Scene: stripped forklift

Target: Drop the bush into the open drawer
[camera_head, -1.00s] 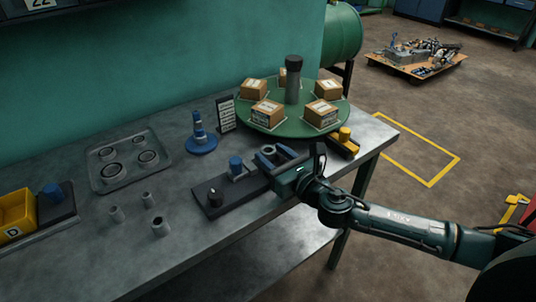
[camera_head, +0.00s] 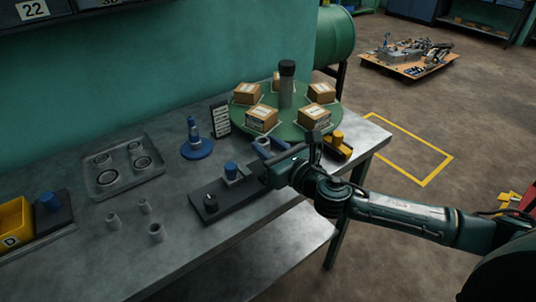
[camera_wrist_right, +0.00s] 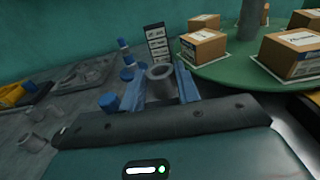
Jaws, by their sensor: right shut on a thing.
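My right gripper (camera_head: 266,150) reaches over the workbench from the right. Its blue fingers are shut on a grey hollow bush, which shows between them in the right wrist view (camera_wrist_right: 160,80). In the head view the bush is largely hidden by the fingers. The gripper is just beyond the right end of a black fixture (camera_head: 207,188). A yellow open-topped drawer marked D (camera_head: 14,222) is at the left edge, partly cut off. It also shows at the left of the right wrist view (camera_wrist_right: 11,96). My left gripper is out of view.
Three grey bushes (camera_head: 144,206) stand on the bench (camera_head: 100,250). A grey tray (camera_head: 96,188) with rings, a blue spindle stand (camera_head: 195,145) and a label stand (camera_head: 219,122) are behind. A green turntable (camera_head: 245,110) carries several boxes; a yellow-topped block (camera_head: 337,140) is right of the gripper.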

